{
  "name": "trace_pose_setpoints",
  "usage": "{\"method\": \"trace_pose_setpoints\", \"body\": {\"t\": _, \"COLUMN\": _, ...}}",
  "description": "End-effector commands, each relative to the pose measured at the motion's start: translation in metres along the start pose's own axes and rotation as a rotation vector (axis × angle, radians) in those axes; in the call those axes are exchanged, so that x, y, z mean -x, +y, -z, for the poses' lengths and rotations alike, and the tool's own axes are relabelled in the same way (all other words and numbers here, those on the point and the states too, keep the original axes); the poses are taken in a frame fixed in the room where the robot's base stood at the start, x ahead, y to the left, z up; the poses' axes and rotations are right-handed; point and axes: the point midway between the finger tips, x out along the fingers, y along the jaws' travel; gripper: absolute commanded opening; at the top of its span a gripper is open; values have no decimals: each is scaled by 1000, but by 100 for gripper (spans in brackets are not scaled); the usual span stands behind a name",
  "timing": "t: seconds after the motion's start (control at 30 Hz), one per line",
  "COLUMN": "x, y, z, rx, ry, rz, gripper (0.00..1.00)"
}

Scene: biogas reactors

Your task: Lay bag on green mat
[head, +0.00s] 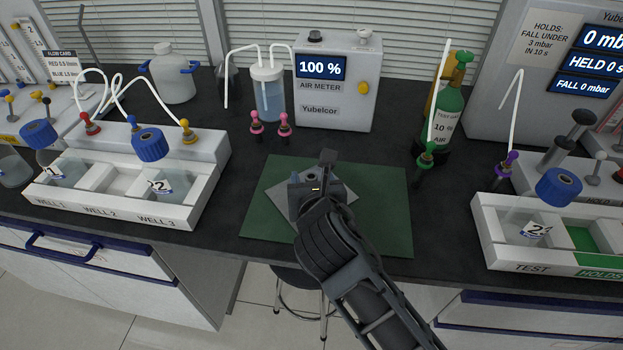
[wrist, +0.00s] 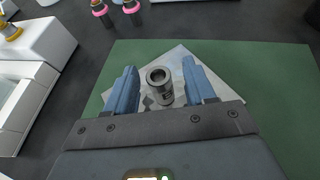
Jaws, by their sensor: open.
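The green mat (head: 385,215) lies on the dark bench in front of the air meter. A pale, flat, silvery bag (head: 283,212) lies on the mat, turned at an angle, and my arm hides part of it. In the wrist view the bag (wrist: 221,83) has a dark grey cylindrical fitting (wrist: 160,85) standing up from it. My gripper (head: 318,180) is over the bag. In the wrist view its blue fingers (wrist: 162,88) are apart, one on each side of the fitting, with gaps visible. The green mat (wrist: 270,70) extends around the bag there.
A three-well white tray (head: 120,205) with blue-capped bottles stands left. A test tray (head: 545,245) with a blue-capped bottle stands right. The air meter (head: 338,85), a clear jar (head: 268,95) and a green cylinder (head: 446,110) stand behind. The mat's right part is clear.

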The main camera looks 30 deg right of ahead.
Motion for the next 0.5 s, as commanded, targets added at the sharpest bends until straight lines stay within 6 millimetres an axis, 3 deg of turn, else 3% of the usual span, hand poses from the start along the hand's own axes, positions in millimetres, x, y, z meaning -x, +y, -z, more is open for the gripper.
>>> {"method": "trace_pose_setpoints", "body": {"t": 0.27, "x": 7, "y": 0, "z": -2, "rx": 0, "ry": -1, "rz": -2, "gripper": 54}}
{"method": "trace_pose_setpoints", "body": {"t": 0.5, "x": 50, "y": 1, "z": -2, "rx": 1, "ry": -1, "rz": -3, "gripper": 54}}
